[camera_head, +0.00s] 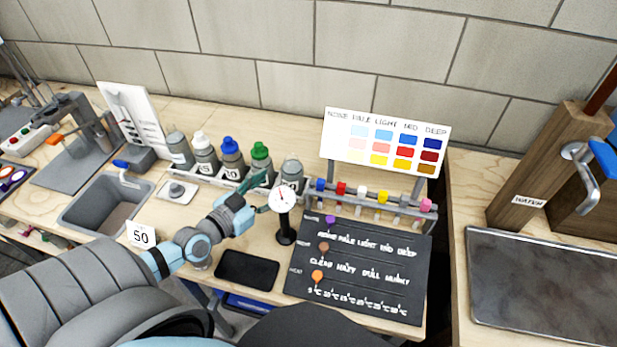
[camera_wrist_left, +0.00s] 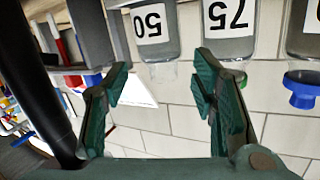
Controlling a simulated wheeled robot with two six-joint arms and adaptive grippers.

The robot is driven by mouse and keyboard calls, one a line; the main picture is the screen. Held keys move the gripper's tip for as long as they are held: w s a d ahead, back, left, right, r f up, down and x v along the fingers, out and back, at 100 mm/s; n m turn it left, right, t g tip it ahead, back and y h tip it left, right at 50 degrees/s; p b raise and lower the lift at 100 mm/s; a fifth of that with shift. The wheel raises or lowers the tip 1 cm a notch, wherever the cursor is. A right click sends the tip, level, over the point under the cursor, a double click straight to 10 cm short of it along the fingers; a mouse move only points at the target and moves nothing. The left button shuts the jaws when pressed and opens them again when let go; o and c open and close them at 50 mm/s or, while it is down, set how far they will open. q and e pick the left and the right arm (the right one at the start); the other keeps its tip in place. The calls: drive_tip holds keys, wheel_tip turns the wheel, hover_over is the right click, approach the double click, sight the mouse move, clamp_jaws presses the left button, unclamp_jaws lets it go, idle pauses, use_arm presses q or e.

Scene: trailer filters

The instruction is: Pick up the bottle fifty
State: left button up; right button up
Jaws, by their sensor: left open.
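The bottle fifty (camera_wrist_left: 152,28) is a grey bottle with a white "50" label, shown upside down at the top of the left wrist view. It appears to be the rightmost bottle (camera_head: 292,170) of the row in the head view, its lower part partly hidden by a dial gauge. My left gripper (camera_head: 264,194) is open and empty, in front of the row's right end. In the wrist view its dark green fingers (camera_wrist_left: 162,82) are spread, with the bottle fifty beyond the gap, apart from them. My right gripper is out of view.
A "75" bottle (camera_wrist_left: 229,30) stands beside the bottle fifty. The dial gauge (camera_head: 281,198) on its black stand is close to my left fingers. A rack of coloured vials (camera_head: 375,198), a dark board (camera_head: 355,285) and a "50" card (camera_head: 141,234) are nearby.

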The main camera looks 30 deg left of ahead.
sight(301, 167)
use_arm(q)
drive_tip(key=shift+w+f+n, duration=0.1)
drive_tip(key=shift+f+n, duration=0.3)
drive_tip(key=shift+n, duration=0.2)
drive_tip(key=shift+w+f+n, duration=0.1)
drive_tip(key=shift+w+n, duration=0.15)
drive_tip(key=shift+n, duration=0.05)
drive_tip(key=w+b, duration=0.1)
drive_tip(key=w, duration=0.3)
drive_tip(key=w+f+b, duration=0.1)
drive_tip(key=w, duration=0.3)
drive_tip(key=w+d+b, duration=0.1)
drive_tip(key=w, duration=0.3)
drive_tip(key=shift+f, duration=0.35)
drive_tip(key=shift+s+a, duration=0.1)
drive_tip(key=shift+s, duration=0.05)
drive_tip(key=c, duration=0.9)
clamp_jaws()
drive_tip(key=shift+f, duration=0.1)
